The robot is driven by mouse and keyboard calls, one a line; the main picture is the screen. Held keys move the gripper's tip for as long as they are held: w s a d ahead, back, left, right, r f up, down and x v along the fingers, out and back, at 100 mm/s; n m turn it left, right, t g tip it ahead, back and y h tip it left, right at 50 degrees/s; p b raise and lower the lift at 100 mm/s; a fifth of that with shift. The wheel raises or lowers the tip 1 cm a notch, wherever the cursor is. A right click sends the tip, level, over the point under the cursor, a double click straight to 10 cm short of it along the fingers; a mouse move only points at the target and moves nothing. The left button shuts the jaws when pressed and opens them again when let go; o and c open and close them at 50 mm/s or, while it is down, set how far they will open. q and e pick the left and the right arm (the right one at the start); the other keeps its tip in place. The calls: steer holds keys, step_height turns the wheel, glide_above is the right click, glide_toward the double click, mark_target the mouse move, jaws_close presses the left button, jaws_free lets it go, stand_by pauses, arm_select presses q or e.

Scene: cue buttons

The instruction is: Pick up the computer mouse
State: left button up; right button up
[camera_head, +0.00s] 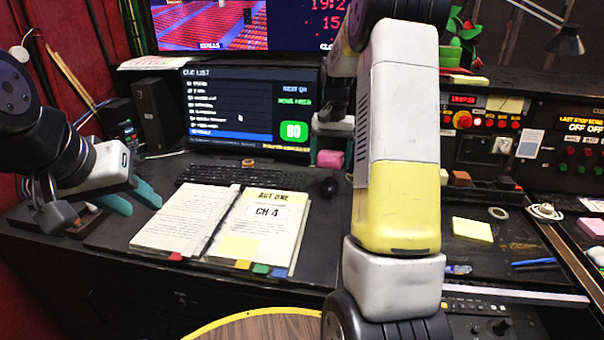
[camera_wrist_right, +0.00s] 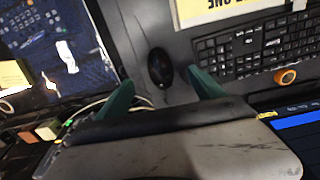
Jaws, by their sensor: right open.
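The dark computer mouse (camera_head: 329,187) lies on the black desk to the right of the keyboard. In the right wrist view the mouse (camera_wrist_right: 160,67) appears just beyond and between the green fingertips of my right gripper (camera_wrist_right: 163,88). Those fingers are spread, with nothing between them; the mouse looks apart from them. In the head view my right arm hides most of that gripper. My left gripper (camera_head: 143,207) is open and empty over the left end of the desk, left of the open script book.
The keyboard (camera_head: 222,175) lies behind the open script book (camera_head: 170,222), with an orange ring-shaped item (camera_wrist_right: 285,75) beside it. A pink object (camera_head: 330,159) is near the monitor (camera_head: 215,105). A yellow note pad (camera_head: 472,230) lies at right. Desk around the mouse looks clear.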

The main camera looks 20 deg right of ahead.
mark_target(329, 184)
steer(key=shift+w+d+f, duration=0.15)
steer(key=shift+w+f, duration=0.35)
steer(key=shift+f, duration=0.1)
steer(key=shift+w+f, duration=0.15)
steer(key=shift+f, duration=0.2)
steer(key=f, duration=0.5)
steer(key=s+f, duration=0.1)
steer(key=f, duration=0.1)
steer(key=shift+f, duration=0.15)
steer(key=c, duration=0.9)
